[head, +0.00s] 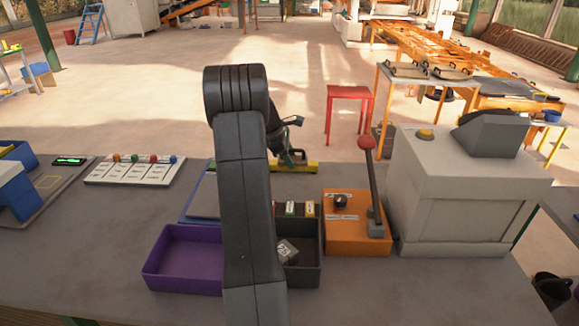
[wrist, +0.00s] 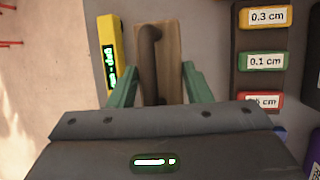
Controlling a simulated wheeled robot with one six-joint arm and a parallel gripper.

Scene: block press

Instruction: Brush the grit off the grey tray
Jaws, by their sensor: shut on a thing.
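My gripper (wrist: 160,88) has green fingers on either side of a brown wooden piece (wrist: 174,60) with a dark curved shape along it. It is shut on this piece; I cannot tell for sure that it is a brush. In the head view my gripper (head: 287,158) is beyond the bench's boxes, by a yellow bar (head: 306,167), partly hidden by my arm. A dark grey open tray (head: 305,279) holds a grey lump, and my arm covers its left side. No grit can be made out. Another flat grey surface (head: 205,197) with a blue edge shows left of my arm.
A purple open box (head: 183,282) stands left of my arm. Labelled blocks (head: 291,208) line the dark tray's far side. An orange box (head: 345,240) with a red-knobbed lever (head: 375,190) and a large grey machine (head: 455,205) stand to the right. The front bench is clear.

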